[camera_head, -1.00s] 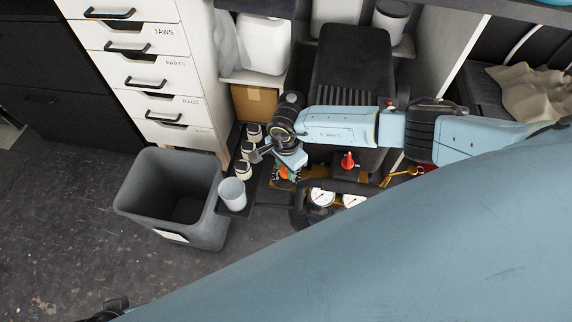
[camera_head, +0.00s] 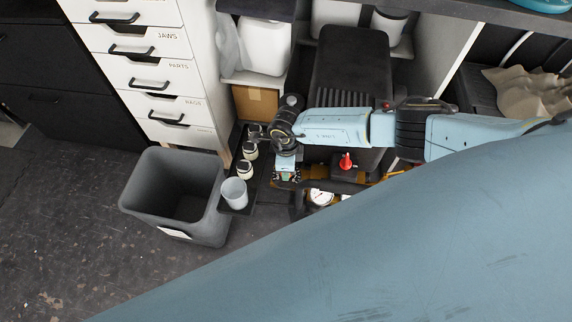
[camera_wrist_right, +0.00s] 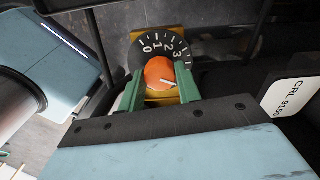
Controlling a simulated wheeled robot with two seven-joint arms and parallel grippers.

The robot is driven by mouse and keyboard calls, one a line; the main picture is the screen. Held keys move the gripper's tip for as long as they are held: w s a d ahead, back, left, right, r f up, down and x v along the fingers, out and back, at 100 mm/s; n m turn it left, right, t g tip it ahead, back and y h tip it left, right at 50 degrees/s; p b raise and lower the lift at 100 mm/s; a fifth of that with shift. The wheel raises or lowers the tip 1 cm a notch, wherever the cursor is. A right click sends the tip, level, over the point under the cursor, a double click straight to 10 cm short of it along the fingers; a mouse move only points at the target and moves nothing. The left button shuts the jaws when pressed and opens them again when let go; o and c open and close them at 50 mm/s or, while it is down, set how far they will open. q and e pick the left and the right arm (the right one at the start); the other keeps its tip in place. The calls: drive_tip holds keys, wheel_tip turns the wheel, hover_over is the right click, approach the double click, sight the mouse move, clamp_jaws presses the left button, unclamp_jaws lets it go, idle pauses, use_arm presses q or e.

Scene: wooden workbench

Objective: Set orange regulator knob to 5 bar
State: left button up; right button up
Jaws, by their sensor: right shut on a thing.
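The orange regulator knob (camera_wrist_right: 160,72) sits on a black dial plate (camera_wrist_right: 143,58) in the right wrist view. The numbers 0, 1, 2 and 3 show; the rest of the scale is hidden by a finger. In the head view this gripper (camera_head: 287,176) is over the regulator and hides the knob. My left gripper is out of view.
A white gauge (camera_head: 320,197) and a red knob (camera_head: 346,161) are to the right of the gripper. A cup (camera_head: 234,193) and several small jars (camera_head: 246,169) stand on a dark tray to its left. A grey bin (camera_head: 166,199) stands beside the drawers (camera_head: 160,72).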

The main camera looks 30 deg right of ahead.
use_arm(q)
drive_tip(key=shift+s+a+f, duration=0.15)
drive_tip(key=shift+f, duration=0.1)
use_arm(e)
drive_tip(key=shift+m, duration=0.3)
drive_tip(key=o, duration=1)
drive_tip(key=shift+c, duration=0.2)
drive_tip(key=shift+r, duration=0.15)
drive_tip(key=shift+r+p, duration=0.3)
wheel_tip(320, 180, up, 4)
drive_tip(key=shift+r+p, duration=0.25)
drive_tip(key=shift+p, duration=0.7)
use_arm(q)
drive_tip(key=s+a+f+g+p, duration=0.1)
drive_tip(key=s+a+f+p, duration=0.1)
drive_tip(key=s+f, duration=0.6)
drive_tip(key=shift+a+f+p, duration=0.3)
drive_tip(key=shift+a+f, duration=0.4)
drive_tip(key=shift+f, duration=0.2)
use_arm(e)
wheel_tip(320, 180, up, 8)
